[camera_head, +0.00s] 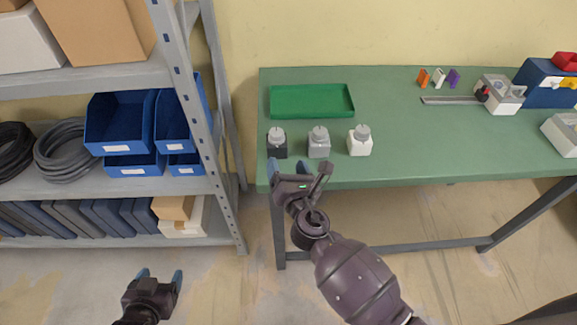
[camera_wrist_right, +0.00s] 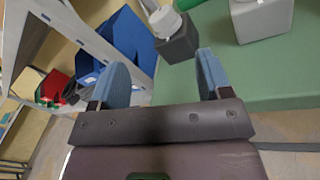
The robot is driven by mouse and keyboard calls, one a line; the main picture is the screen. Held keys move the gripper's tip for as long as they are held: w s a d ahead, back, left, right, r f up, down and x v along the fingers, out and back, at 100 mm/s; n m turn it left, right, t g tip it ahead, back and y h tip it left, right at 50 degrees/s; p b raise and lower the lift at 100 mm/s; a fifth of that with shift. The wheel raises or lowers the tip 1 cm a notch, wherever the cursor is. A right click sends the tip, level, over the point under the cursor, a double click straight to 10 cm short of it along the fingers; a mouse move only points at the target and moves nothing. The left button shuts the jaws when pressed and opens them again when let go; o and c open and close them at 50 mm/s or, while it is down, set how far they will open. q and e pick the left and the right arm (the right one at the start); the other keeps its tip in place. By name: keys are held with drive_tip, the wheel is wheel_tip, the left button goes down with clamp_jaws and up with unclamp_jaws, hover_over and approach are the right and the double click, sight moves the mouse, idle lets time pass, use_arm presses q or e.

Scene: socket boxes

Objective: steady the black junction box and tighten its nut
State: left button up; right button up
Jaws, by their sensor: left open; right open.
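The black junction box (camera_head: 277,150) stands upright near the front left corner of the green table, with a pale round nut (camera_head: 277,133) on top. In the right wrist view the box (camera_wrist_right: 180,45) and its nut (camera_wrist_right: 165,21) show at the top, beyond my fingertips. My right gripper (camera_head: 298,168) is open and empty at the table's front edge, just in front of the box and apart from it. Its blue fingers also show in the right wrist view (camera_wrist_right: 164,75). My left gripper (camera_head: 160,276) is open and empty, low over the floor in front of the shelf.
A grey box (camera_head: 319,149) and a white box (camera_head: 360,146) stand right of the black one. A green tray (camera_head: 312,101) lies behind. The shelf's upright (camera_head: 205,130) is close on the left. The table's middle is clear.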

sight(278, 138)
drive_tip(key=w+n, duration=0.1)
drive_tip(key=w, duration=0.3)
drive_tip(key=w+a+n, duration=0.1)
drive_tip(key=w+n, duration=0.1)
drive_tip(key=w, duration=0.2)
drive_tip(key=w+a+n, duration=0.1)
drive_tip(key=w, duration=0.2)
drive_tip(key=shift+w+a+r+n, duration=0.1)
drive_tip(key=shift+w+a+n, duration=0.05)
drive_tip(key=shift+w+n, duration=0.25)
drive_tip(key=c, duration=1.1)
drive_tip(key=o, duration=1.1)
drive_tip(key=p+v, duration=0.1)
drive_tip(key=v, duration=0.8)
drive_tip(key=shift+v, duration=0.9)
